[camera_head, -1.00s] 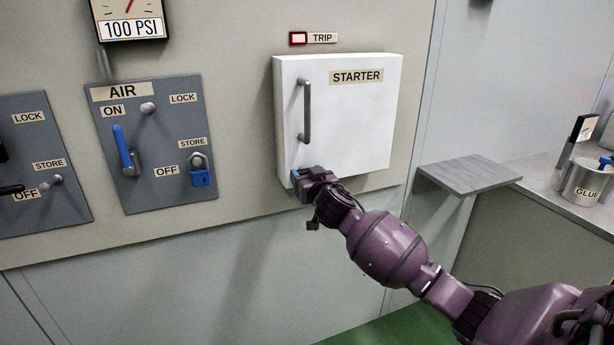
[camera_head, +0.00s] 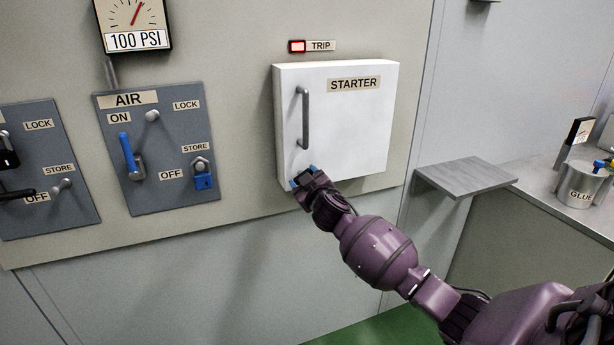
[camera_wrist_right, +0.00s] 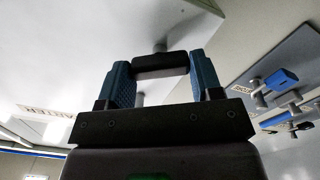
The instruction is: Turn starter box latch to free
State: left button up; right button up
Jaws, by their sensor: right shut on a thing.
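The white starter box (camera_head: 350,125) is on the wall panel with its door closed flat and a grey vertical bar handle (camera_head: 305,115) on its left side. My right gripper (camera_head: 303,178) is at the box's lower left corner. In the right wrist view, its two blue fingers (camera_wrist_right: 163,80) stand on either side of the black latch bar (camera_wrist_right: 160,66) and are shut on it. A grey post (camera_wrist_right: 160,46) shows behind the latch. In the head view the gripper hides the latch. My left gripper is not in view.
The AIR panel (camera_head: 185,130) with a blue lever (camera_head: 129,153) and blue padlock (camera_head: 203,181) is to the left. A grey shelf (camera_head: 465,176) juts out to the right, by a counter with a glue pot (camera_head: 578,185).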

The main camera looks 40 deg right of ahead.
pick_arm(q)
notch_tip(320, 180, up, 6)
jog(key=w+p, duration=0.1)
jog(key=p, duration=0.2)
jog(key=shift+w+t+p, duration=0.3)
jog(key=shift+p, duration=0.05)
pick_arm(e)
jog(key=n, duration=1.1)
jog(key=shift+n, duration=0.3)
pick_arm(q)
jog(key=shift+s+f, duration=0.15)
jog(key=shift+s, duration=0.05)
pick_arm(e)
jog(key=o, duration=0.8)
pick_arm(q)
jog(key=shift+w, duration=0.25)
pick_arm(e)
jog(key=shift+o, duration=0.6)
